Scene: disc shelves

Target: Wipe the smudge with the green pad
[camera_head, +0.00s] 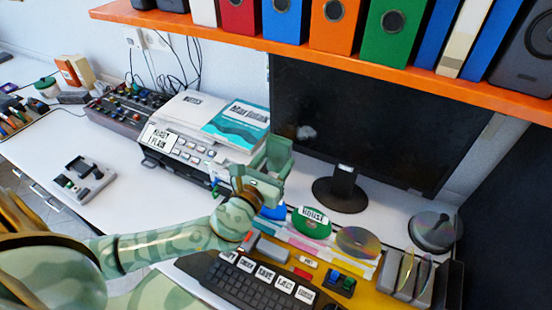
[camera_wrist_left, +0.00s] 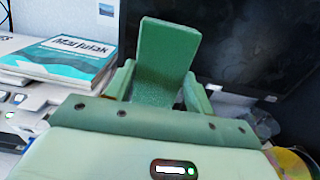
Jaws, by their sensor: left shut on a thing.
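The green pad (camera_head: 280,148) is held upright by my left gripper (camera_head: 270,172), which is shut on it; the pad also shows between the fingers in the left wrist view (camera_wrist_left: 165,58). A pale grey smudge (camera_head: 306,132) is on the dark monitor screen (camera_head: 385,120), on its left part. The pad is left of and a little below the smudge in the head view, and the two look apart. In the wrist view the screen lies behind and right of the pad, with a faint greyish blur. My right gripper is not in view.
A printer (camera_head: 185,150) with a teal book (camera_head: 238,122) on top stands left of my gripper. An orange shelf (camera_head: 330,62) with binders hangs above the monitor. A keyboard (camera_head: 255,285), a green disc (camera_head: 311,223) and a disc rack (camera_head: 410,280) are below.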

